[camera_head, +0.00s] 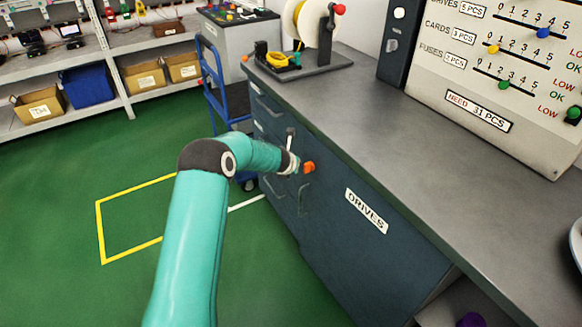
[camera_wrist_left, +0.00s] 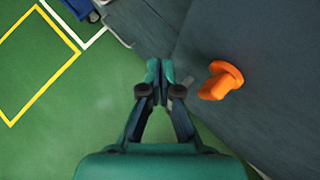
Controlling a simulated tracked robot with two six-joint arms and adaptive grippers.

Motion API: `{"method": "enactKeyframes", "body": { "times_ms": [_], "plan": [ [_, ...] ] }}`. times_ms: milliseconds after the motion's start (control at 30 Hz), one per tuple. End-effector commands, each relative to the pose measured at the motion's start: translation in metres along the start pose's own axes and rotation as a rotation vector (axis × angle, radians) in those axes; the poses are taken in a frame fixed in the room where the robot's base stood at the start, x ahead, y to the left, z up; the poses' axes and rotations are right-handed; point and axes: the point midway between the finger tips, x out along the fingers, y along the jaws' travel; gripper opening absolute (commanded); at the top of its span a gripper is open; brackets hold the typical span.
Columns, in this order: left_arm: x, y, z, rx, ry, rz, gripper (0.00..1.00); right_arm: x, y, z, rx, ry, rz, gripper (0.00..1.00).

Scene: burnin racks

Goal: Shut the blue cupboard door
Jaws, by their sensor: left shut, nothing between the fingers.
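The blue cupboard door (camera_head: 350,245) is dark blue, carries a white DRIVES label (camera_head: 366,211) and is set under the grey worktop. It runs close along the worktop edge; I cannot tell whether a small gap is left. Its orange knob (camera_head: 308,167) also shows in the left wrist view (camera_wrist_left: 221,80). My left gripper (camera_head: 291,162) is just left of the knob in the head view. In the left wrist view its fingers (camera_wrist_left: 153,82) are together and empty, apart from the knob. Contact with the door cannot be told. My right gripper is not in view.
Drawers with handles (camera_head: 270,187) lie left of the door. An open shelf with a purple object (camera_head: 470,320) is at the lower right. A blue trolley (camera_head: 215,80) stands beyond the bench. The green floor (camera_head: 60,200) is clear around a yellow outline (camera_head: 100,230).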

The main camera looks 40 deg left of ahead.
Motion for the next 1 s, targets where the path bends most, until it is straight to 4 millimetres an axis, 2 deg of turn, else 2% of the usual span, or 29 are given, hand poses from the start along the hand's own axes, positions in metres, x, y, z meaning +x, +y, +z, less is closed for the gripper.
{"method": "enactKeyframes", "body": {
  "times_ms": [133, 433, 700, 1000],
  "plan": [
    [-0.002, 0.011, -0.002, -0.008, 0.001, 0.010, 0.00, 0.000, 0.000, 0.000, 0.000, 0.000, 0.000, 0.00],
    [-0.003, 0.017, -0.005, -0.013, 0.000, 0.015, 0.00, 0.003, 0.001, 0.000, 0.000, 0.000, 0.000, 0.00],
    [-0.010, 0.029, -0.019, -0.006, 0.000, 0.007, 0.00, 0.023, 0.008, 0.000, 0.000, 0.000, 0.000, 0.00],
    [-0.070, 0.056, -0.003, -0.002, 0.001, 0.003, 0.00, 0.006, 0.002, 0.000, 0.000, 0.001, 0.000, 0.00]
  ]
}}
